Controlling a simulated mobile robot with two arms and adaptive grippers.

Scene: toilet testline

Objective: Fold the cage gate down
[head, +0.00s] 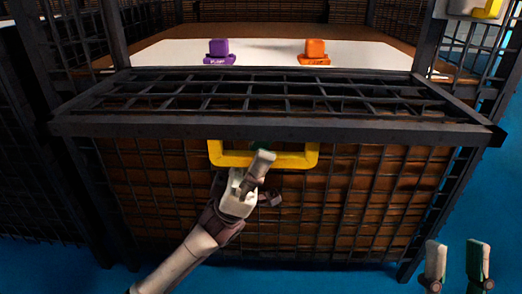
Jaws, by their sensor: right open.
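The cage gate (270,129) is a dark metal mesh panel across the front of the cage. Its near bar faces me and its mesh slopes back to the cage opening. A yellow handle (218,158) shows just below the near bar. My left gripper (261,156) is at the middle of the handle, one finger in front of its lower bar. A dark green bit shows behind that bar. Whether the fingers are closed on the handle is hidden. My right gripper (459,262) is open and empty at the lower right, away from the gate.
A purple button-like block (219,48) and an orange one (315,48) stand on a white surface (265,52) inside the cage. Dark posts (428,50) and mesh sides frame it. The blue floor (490,190) is open at the right.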

